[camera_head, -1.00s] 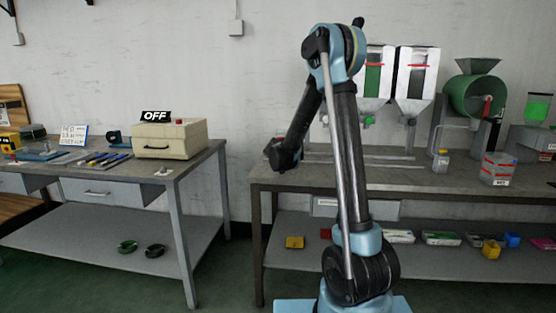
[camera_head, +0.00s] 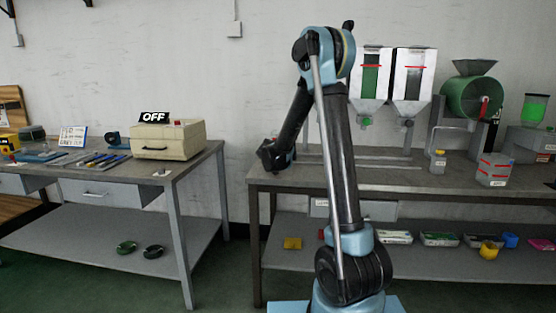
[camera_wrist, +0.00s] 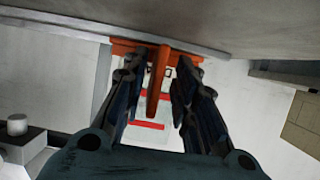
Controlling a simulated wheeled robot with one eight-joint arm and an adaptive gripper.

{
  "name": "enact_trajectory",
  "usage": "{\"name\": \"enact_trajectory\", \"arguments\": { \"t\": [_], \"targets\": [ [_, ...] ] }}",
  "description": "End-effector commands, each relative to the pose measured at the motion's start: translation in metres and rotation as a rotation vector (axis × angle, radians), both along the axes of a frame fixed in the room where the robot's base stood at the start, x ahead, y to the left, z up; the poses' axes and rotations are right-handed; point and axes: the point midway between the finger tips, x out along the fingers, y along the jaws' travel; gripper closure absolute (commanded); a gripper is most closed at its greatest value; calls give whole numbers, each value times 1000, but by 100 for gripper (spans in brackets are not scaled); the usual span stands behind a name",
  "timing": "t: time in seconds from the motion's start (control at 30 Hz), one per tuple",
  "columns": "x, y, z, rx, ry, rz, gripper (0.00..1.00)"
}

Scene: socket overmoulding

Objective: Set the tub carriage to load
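An orange bar on a wider orange crosspiece, which looks like the tub carriage's handle (camera_wrist: 158,82), stands in the middle of the wrist view. A pale tub (camera_wrist: 147,136) with red lines shows beyond it, between the fingers. My gripper (camera_wrist: 158,72) is open, with one dark finger on each side of the bar. A gap shows on the left; the right finger is very close to the bar, and I cannot tell if it touches. In the head view my arm hides the carriage and my gripper. Metal rails (camera_head: 385,167) run along the right bench.
Two hoppers (camera_head: 369,80) (camera_head: 413,80) and a green drum machine (camera_head: 470,97) stand on the bench (camera_head: 460,190). A small bottle (camera_head: 438,162) and a red-lined container (camera_head: 494,170) stand at right. A box marked OFF (camera_head: 168,141) is on the left table.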

Motion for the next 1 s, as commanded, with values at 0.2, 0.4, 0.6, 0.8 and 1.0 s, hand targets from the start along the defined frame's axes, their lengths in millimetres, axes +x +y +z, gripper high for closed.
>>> {"name": "enact_trajectory", "arguments": {
  "t": [0.2,0.4,0.6,0.8,1.0],
  "targets": [
    [-9,1,4,-1,0,0,73],
    [-34,6,14,0,1,1,73],
    [-62,10,25,-1,0,1,73],
    [-87,15,35,-1,0,1,73],
    [-103,18,42,0,1,0,73]
  ]
}}
